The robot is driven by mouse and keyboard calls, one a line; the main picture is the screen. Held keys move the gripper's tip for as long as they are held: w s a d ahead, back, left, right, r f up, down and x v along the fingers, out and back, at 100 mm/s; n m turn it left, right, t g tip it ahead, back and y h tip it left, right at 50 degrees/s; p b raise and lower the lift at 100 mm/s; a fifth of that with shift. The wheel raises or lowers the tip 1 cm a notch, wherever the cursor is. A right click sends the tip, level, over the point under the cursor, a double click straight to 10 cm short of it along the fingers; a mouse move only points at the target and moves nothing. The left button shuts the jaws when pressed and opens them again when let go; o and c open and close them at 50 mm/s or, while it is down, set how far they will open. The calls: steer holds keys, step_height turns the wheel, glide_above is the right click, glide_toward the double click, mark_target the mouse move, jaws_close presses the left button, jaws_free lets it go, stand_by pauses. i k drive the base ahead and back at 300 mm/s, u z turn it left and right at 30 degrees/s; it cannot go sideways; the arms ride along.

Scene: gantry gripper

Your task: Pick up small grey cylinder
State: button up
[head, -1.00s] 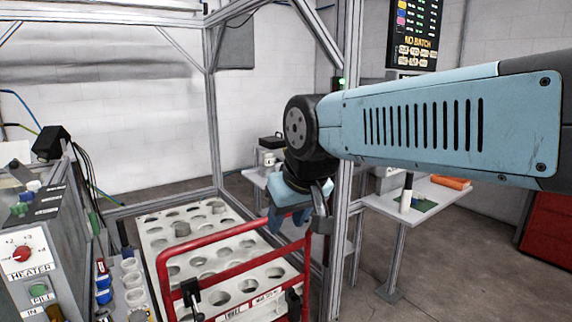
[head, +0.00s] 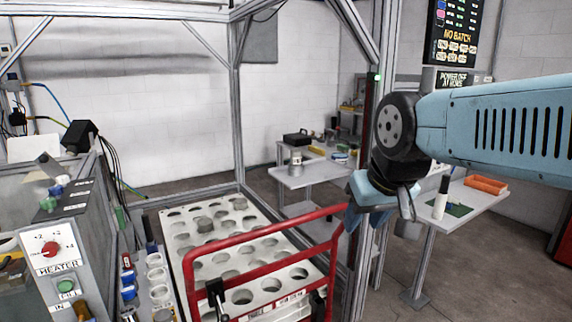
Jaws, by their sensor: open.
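My gripper (head: 357,216), with light blue fingers, hangs below the dark wrist joint at the right of the head view, in front of the gantry post. Its fingers point down with nothing seen between them; the far finger is partly hidden. A grey-white canister (head: 295,163) stands on the small table behind. I cannot tell which of these is the task's cylinder.
A red tubular frame (head: 250,237) rises around the near side of the white plate (head: 215,284). Metal gantry posts (head: 237,110) surround it. The heater panel (head: 52,250) is at left. A side table (head: 470,197) holds an orange tray (head: 486,185).

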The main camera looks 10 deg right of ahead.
mark_target(296, 155)
steer(key=z, duration=0.35)
steer(key=i, duration=1.05)
steer(key=u, duration=0.4)
